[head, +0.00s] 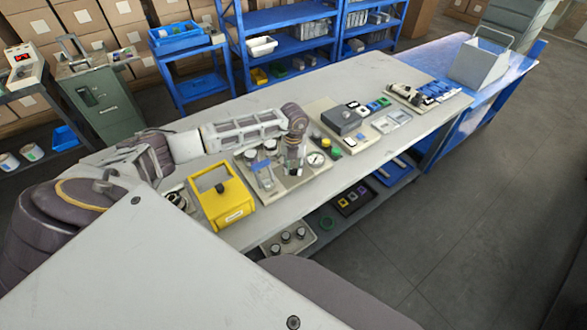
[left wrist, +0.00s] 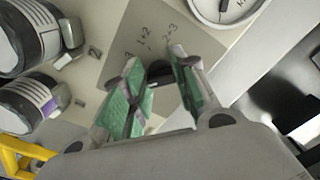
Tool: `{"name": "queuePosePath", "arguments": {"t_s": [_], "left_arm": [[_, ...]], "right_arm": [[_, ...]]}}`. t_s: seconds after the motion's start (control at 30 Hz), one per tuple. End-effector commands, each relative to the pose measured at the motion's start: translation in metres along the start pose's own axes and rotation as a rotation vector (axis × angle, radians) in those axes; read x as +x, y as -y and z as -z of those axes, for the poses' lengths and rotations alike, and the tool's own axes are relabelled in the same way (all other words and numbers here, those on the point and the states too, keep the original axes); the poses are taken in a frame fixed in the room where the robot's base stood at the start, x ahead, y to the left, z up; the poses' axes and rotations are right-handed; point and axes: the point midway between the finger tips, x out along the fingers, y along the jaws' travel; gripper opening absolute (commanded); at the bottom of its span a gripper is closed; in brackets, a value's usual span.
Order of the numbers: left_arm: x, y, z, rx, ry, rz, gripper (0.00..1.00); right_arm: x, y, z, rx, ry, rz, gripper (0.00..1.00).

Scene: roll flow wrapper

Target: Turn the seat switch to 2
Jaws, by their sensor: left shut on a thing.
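The seat switch is a dark knob (left wrist: 159,70) on a grey-beige plate (left wrist: 130,35) with handwritten-looking labels, tilted in the left wrist view; "1+2" and "2+3" seem legible. My left gripper (left wrist: 156,60) has its green-padded fingers on both sides of the knob and is shut on it. The fingers hide much of the knob, and I cannot tell which label it points to. In the head view my left gripper (head: 293,167) reaches down onto the light panel (head: 311,174) on the bench, and the switch is hidden behind it. My right gripper is not in view.
A round gauge (head: 316,158) sits just right of the gripper; it also shows in the left wrist view (left wrist: 225,8). A yellow box (head: 236,213) stands nearer me. A grey box (head: 344,121) lies further along the bench.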

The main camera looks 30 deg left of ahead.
Motion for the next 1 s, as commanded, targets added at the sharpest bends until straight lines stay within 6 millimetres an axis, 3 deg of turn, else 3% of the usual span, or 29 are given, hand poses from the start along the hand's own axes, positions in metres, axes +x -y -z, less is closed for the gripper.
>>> {"name": "queuePosePath", "arguments": {"t_s": [0.4,0.87,0.9,1.0], "left_arm": [[0.0,0.001,-0.001,0.202,0.003,0.0,0.04],[-0.001,0.001,-0.001,0.224,0.003,0.001,0.04],[-0.001,0.001,-0.001,0.223,0.003,0.001,0.3],[-0.001,0.001,-0.001,0.223,0.003,0.001,0.42]], "right_arm": [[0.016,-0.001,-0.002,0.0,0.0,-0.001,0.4],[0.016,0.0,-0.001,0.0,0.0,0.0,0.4],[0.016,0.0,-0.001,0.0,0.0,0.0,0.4],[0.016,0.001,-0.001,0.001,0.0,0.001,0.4]]}}
